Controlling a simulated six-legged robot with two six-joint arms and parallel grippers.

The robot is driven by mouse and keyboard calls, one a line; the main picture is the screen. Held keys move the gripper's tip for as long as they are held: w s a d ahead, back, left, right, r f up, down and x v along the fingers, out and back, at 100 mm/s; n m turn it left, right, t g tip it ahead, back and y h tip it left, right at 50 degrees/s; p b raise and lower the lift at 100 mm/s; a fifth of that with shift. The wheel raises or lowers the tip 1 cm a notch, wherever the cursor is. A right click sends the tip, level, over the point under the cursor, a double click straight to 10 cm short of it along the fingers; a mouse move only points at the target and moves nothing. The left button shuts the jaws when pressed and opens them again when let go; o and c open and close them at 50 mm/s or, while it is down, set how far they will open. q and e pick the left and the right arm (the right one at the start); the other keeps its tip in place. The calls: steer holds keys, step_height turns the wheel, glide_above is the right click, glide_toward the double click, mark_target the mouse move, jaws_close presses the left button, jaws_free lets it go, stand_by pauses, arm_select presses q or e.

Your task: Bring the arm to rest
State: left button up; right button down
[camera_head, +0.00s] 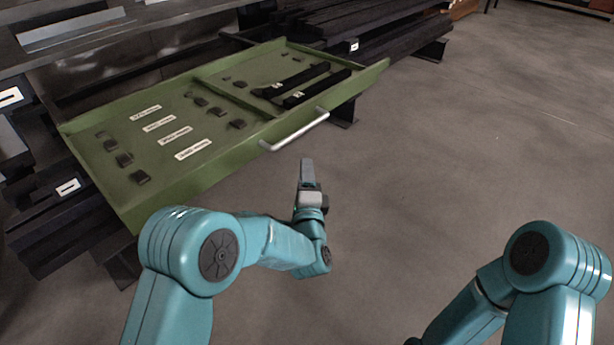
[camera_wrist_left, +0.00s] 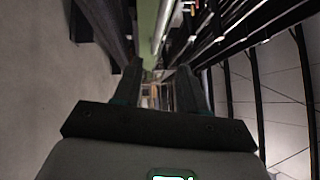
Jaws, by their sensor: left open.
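My left gripper (camera_head: 307,178) is in front of the green drawer, below its metal handle and apart from it in the head view. In the left wrist view my left gripper (camera_wrist_left: 162,88) shows its two dark fingers spread, with nothing between them. My left arm (camera_head: 285,245) is bent, coming in from the lower left. My right arm (camera_head: 545,265) shows at the lower right; its gripper is out of the picture.
The green drawer (camera_head: 215,162) is pulled open, holding dark parts and white labels. Its silver handle (camera_head: 295,131) faces my left gripper. Dark beams (camera_head: 60,225) lie under and beside it. The grey floor (camera_head: 470,150) to the right is clear.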

steer(key=shift+s+d+f, duration=0.1)
steer(key=shift+s+d, duration=0.05)
steer(key=shift+s, duration=0.1)
steer(key=shift+s, duration=0.1)
stand_by(0.3)
